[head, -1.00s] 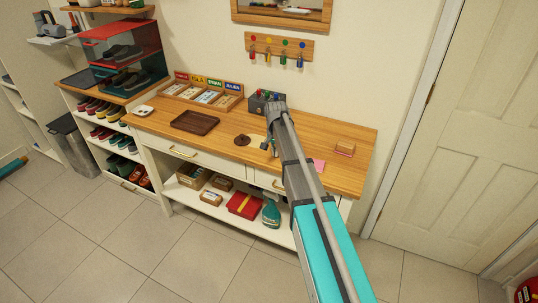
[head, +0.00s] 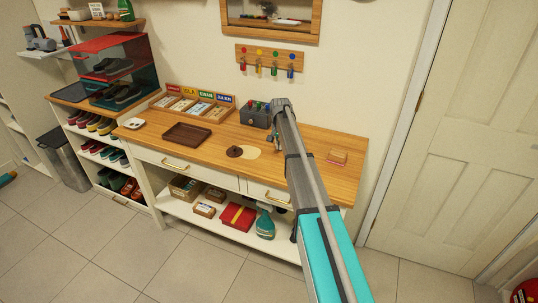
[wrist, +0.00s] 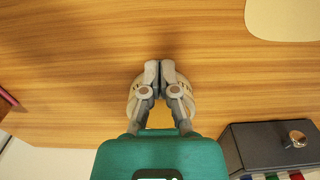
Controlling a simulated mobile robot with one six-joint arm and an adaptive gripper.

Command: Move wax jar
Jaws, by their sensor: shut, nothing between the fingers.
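A small dark brown round item (head: 235,151) lies on the wooden bench top (head: 325,178), at the left edge of a cream mat (head: 252,153). It may be the wax jar, but it is too small to tell. In the wrist view the mat (wrist: 285,18) is at the top right, and the brown item is out of frame. My gripper (wrist: 160,66) is shut and points down over the bench, to the right of the mat in the head view.
A dark grey box (wrist: 262,147) with a knob stands close to the gripper; it also shows in the head view (head: 256,118). A brown tray (head: 187,134), a label organizer (head: 192,106) and a wood-backed brush (head: 337,156) are on the bench. Hooks (head: 268,58) hang above.

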